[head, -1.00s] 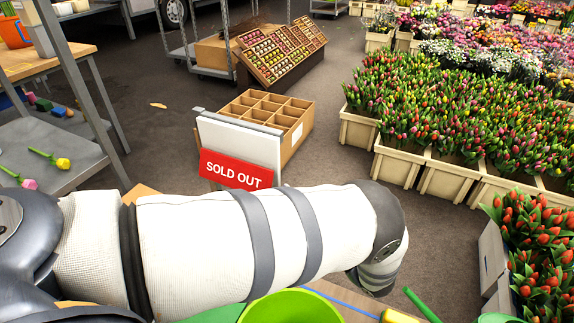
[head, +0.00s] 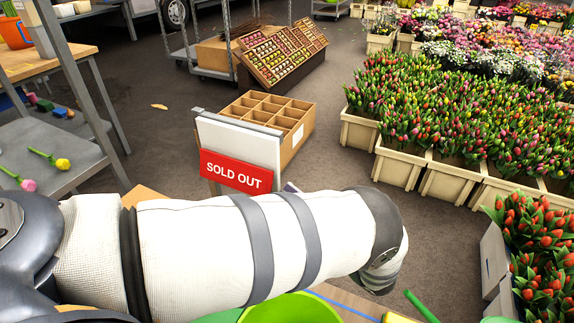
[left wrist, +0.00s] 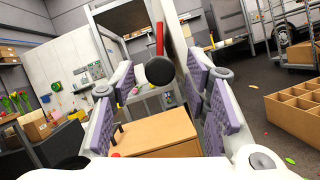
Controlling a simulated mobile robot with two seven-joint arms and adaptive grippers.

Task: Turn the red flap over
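The red flap (head: 236,171) reads SOLD OUT in white and hangs on the front of a white board (head: 262,145) with a grey top rail. In the left wrist view the flap (left wrist: 159,38) shows nearly edge-on as a narrow red strip, with a round black knob (left wrist: 159,71) at its lower end. My left gripper (left wrist: 160,85) is open, its purple-padded fingers on either side of the knob in that view; I cannot tell if they touch it. In the head view my arm hides most of this gripper; a small purple-grey bit shows at the flap's lower right. My right gripper is not in view.
A divided wooden box (head: 272,113) stands behind the board. Tulip crates (head: 398,167) fill the right side. A grey shelf trolley (head: 62,150) with loose flowers stands left. A bright green bucket (head: 292,309) is below my arm. The floor between is clear.

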